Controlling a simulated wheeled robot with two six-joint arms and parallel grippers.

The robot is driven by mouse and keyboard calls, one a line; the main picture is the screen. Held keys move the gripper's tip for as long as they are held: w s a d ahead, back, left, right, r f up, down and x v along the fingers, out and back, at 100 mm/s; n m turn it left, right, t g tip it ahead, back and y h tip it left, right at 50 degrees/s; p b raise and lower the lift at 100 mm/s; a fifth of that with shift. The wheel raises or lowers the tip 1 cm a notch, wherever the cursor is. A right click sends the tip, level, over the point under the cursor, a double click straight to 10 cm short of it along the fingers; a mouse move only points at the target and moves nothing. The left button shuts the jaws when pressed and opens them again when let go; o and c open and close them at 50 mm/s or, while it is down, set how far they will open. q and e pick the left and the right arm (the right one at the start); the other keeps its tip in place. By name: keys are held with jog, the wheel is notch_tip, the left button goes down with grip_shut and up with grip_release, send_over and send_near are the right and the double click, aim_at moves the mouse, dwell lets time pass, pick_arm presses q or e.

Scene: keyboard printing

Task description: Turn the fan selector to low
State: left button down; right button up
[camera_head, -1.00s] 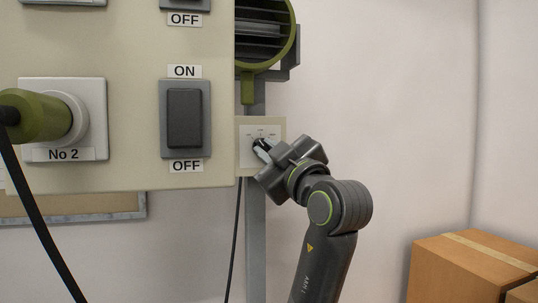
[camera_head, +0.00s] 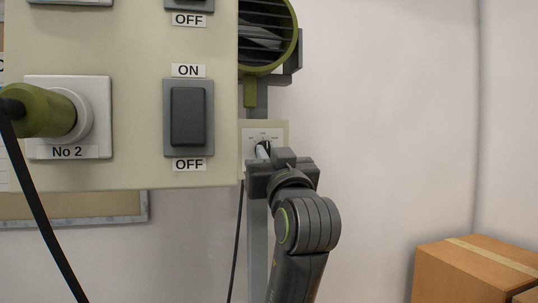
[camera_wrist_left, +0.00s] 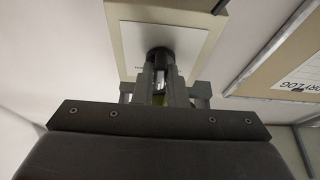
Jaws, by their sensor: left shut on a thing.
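The fan selector is a dark knob (camera_wrist_left: 160,52) on a pale plate (camera_head: 280,131) with small printed marks, fixed to a post right of the panel. The marks are too small to read. My left gripper (camera_head: 263,154) comes up from below, its fingers shut on the knob. In the left wrist view, the gripper (camera_wrist_left: 160,78) has its two fingers on either side of the knob. The hand hides most of the knob and the plate's lower part. A green-rimmed fan (camera_head: 268,38) is above the selector. My right gripper is not in view.
A beige panel (camera_head: 135,120) with a dark ON/OFF switch (camera_head: 188,116) and a green plug (camera_head: 45,112) stands close on the left. A black cable (camera_head: 238,235) hangs below it. Cardboard boxes (camera_head: 450,275) are at lower right; the wall between is clear.

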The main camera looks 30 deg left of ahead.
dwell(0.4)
pick_arm(q)
jog(key=c, duration=1.5)
grip_release()
jog(key=shift+o, duration=0.2)
jog(key=shift+d, duration=0.1)
jog(key=b+v, duration=0.8)
jog(key=v, duration=0.9)
jog(key=shift+s+b, duration=0.2)
jog(key=shift+b, duration=0.2)
jog(key=shift+f, duration=0.1)
